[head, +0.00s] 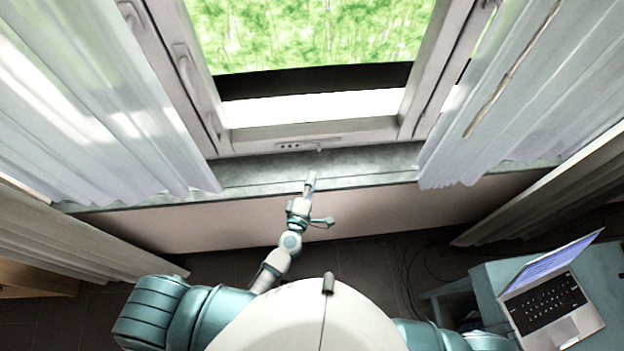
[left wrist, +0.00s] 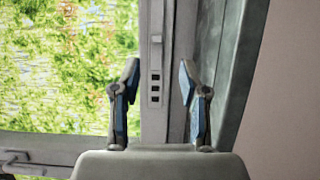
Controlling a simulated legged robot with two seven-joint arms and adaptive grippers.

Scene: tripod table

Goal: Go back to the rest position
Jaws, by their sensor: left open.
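My left gripper (head: 311,182) reaches forward in the head view, over the grey window sill (head: 260,171) and close below the window frame. In the left wrist view the two fingers of my left gripper (left wrist: 158,85) stand apart with nothing between them. Behind the gap lies the window frame (left wrist: 156,30) with its small dark slots. I cannot tell whether the fingertips touch the frame. My right gripper is in neither view.
The window (head: 310,35) shows greenery outside. White curtains hang at the left (head: 90,110) and right (head: 530,90). A laptop (head: 548,300) stands open on a teal table (head: 487,283) at the lower right. Cables lie on the dark floor (head: 380,265).

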